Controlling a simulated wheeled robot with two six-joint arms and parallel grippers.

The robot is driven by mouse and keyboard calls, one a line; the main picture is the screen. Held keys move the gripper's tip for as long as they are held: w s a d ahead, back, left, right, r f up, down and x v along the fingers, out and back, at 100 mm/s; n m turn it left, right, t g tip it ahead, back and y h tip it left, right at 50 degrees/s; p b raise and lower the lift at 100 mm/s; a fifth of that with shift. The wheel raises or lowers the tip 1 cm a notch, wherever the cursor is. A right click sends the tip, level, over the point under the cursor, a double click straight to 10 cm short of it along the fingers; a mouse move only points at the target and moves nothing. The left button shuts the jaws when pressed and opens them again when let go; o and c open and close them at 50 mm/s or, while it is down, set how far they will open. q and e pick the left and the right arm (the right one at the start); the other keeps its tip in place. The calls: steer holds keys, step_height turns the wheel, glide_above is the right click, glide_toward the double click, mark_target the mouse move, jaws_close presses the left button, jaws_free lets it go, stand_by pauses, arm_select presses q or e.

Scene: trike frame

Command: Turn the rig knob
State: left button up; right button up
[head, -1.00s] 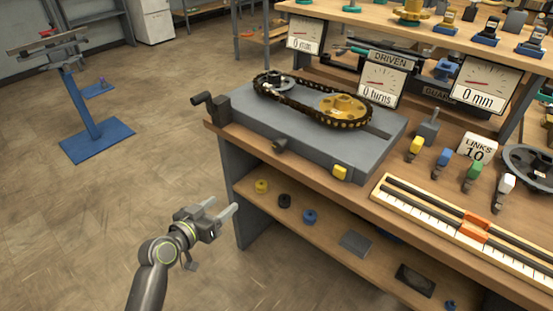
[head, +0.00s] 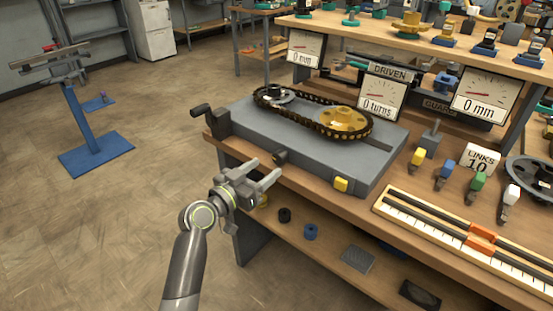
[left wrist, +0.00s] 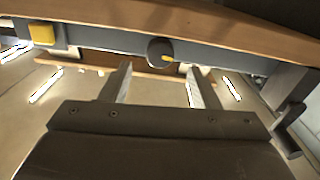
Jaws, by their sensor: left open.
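The rig (head: 250,125) is a grey block on the wooden bench, with a chain looped over two sprockets. The rig knob (head: 281,157) is a small dark round knob on its front face. It also shows in the left wrist view (left wrist: 158,50), with a yellow mark on it. My left gripper (head: 266,168) is open and empty, just in front of the knob and apart from it. In the left wrist view its fingers (left wrist: 157,70) stand either side of the knob's line. My right gripper is not in view.
A black crank (head: 203,112) sticks out at the rig's left end, and a yellow block (head: 341,184) sits on its front right. The "DRIVEN" dial (head: 383,98) behind reads 0 turns. Below, a shelf (head: 325,250) holds small parts.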

mark_target(276, 159)
arm_select(q)
steer(key=x, duration=0.5)
steer(key=shift+w+d, duration=0.35)
steer(key=shift+w, duration=0.05)
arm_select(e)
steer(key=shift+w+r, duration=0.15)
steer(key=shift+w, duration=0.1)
arm_select(q)
steer(key=c, duration=1)
steer(key=shift+n, duration=0.8)
steer(key=shift+n+p, duration=0.45)
steer(key=shift+n, duration=0.95)
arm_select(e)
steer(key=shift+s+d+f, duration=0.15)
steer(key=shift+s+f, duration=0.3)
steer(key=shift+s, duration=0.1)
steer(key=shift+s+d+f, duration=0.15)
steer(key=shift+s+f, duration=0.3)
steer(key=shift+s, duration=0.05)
arm_select(q)
steer(key=o, duration=1)
steer(key=shift+a, duration=0.1)
